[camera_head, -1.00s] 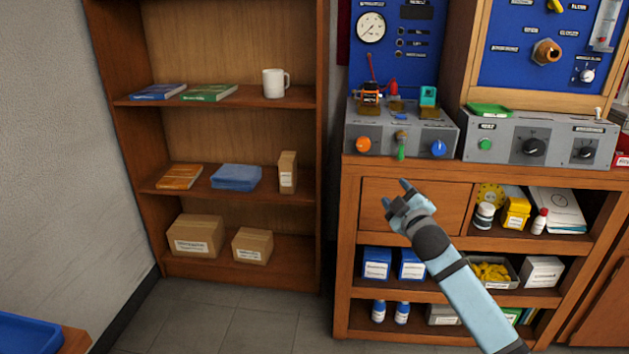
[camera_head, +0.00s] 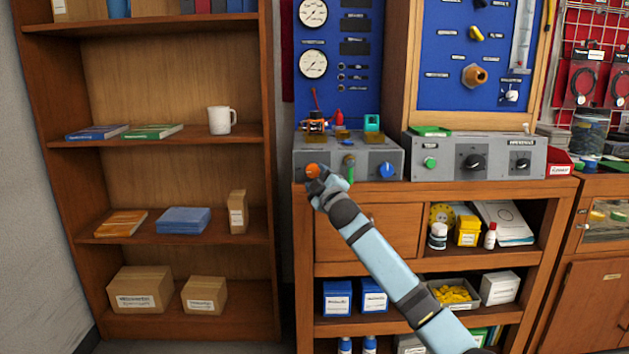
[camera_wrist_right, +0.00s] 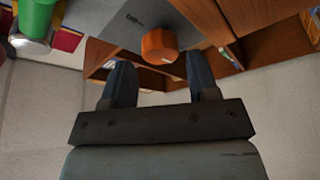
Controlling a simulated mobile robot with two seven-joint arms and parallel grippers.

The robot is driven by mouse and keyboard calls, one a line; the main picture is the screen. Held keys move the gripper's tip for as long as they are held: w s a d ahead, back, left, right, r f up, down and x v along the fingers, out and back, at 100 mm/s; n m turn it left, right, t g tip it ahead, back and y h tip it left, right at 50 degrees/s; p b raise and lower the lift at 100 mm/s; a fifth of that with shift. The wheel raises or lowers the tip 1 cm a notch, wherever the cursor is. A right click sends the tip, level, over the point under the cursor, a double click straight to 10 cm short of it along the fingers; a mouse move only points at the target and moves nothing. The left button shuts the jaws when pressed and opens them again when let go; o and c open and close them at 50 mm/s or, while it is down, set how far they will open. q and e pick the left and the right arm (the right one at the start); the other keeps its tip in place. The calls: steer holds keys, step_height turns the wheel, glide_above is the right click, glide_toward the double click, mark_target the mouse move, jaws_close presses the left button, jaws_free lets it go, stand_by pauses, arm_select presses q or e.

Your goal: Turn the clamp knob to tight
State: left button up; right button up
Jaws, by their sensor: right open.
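An orange round knob (camera_head: 312,170) is on the front left of a grey box on the bench; it may be the clamp knob, but its label is too small to read. My right gripper (camera_head: 325,182) is in front of it and covers its lower part in the head view. In the right wrist view the orange knob (camera_wrist_right: 158,46) lies ahead between the two open fingers of the right gripper (camera_wrist_right: 162,75), apart from both as far as I can tell. The left gripper is not in view.
The same box carries a green lever (camera_head: 349,167) just right of my gripper and a blue knob (camera_head: 387,170). A second grey control box (camera_head: 443,160) stands to the right. A bookshelf (camera_head: 270,200) stands left.

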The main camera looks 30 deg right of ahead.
mark_target(313, 171)
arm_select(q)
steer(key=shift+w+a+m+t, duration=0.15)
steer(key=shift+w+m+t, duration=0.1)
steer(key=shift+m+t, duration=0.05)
arm_select(e)
steer(key=shift+x, duration=1.45)
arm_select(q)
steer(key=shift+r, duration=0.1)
arm_select(e)
steer(key=c, duration=0.6)
arm_select(q)
steer(key=shift+b, duration=0.3)
arm_select(e)
steer(key=shift+c, duration=0.2)
